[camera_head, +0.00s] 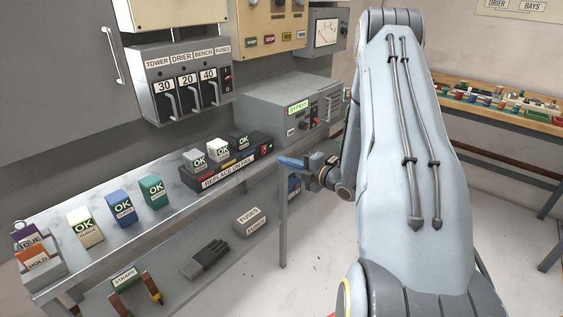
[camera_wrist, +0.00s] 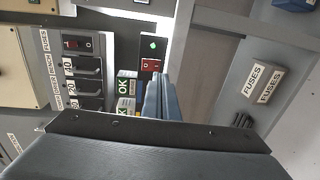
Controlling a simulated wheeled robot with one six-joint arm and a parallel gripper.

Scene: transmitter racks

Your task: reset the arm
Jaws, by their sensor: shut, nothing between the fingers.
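My gripper (camera_head: 284,161) is shut and empty, with its blue fingers pointing left in the head view, in front of the workbench's right part. In the wrist view the closed fingers (camera_wrist: 160,92) stand in the middle, pointing up the picture. My arm, pale blue-grey, fills the right half of the head view. The fingers appear apart from the black "REPLACE ON FAIL" rack (camera_head: 240,172).
The metal bench (camera_head: 172,222) carries several OK-marked blocks, HOLD tray (camera_head: 40,268) and BYPASS unit (camera_head: 290,108). The fuse panel (camera_head: 180,80) hangs above. The FUSES box (camera_head: 250,220) lies below. A wooden table (camera_head: 510,112) stands right, with open floor before it.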

